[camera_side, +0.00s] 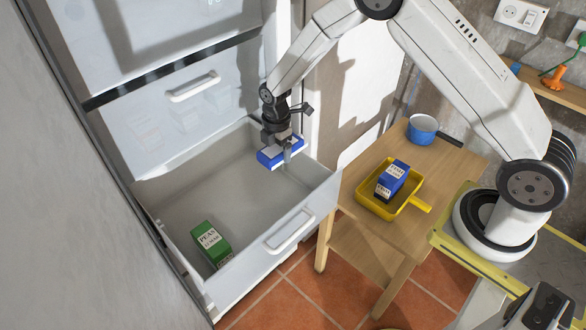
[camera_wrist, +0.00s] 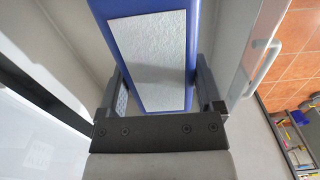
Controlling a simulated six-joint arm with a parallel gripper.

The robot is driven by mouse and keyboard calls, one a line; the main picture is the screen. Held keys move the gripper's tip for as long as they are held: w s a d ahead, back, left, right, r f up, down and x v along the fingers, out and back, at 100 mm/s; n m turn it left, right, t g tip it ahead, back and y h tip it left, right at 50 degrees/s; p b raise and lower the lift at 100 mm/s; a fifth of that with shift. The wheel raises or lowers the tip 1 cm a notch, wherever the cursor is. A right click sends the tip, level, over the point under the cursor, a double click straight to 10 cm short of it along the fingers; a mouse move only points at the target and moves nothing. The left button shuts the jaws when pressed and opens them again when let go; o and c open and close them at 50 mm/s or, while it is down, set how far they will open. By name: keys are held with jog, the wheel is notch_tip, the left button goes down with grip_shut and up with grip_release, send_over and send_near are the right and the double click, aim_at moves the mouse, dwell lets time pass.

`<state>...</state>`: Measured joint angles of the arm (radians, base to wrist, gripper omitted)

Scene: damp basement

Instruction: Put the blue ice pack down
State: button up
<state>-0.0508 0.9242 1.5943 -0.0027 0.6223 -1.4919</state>
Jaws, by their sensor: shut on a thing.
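The blue ice pack (camera_side: 270,158), blue with a pale label on its face, is between the fingers of my gripper (camera_side: 284,149). In the side view it is held over the right back part of the open freezer drawer (camera_side: 321,203), apart from the drawer floor as far as I can tell. In the wrist view the ice pack (camera_wrist: 150,50) fills the space between the two fingers of my gripper (camera_wrist: 158,90), which is shut on it. Its far end runs out of the wrist view.
A green peas box (camera_side: 211,243) lies at the drawer's front left; the drawer's middle is bare. Right of the drawer stands a wooden table (camera_side: 450,165) with a yellow tray (camera_side: 369,204) holding a blue box (camera_side: 392,180), and a blue pot (camera_side: 422,130). Another closed drawer (camera_side: 185,105) is above.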

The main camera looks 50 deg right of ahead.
send_over(278, 206)
notch_tip(278, 206, down, 10)
jog(key=shift+s+f, duration=0.1)
jog(key=shift+f, duration=0.4)
jog(key=shift+f, duration=0.1)
jog(key=shift+f, duration=2.85)
jog(key=shift+f, duration=2.05)
jog(key=shift+f, duration=0.1)
jog(key=o, duration=1.2)
jog(key=shift+o, duration=0.2)
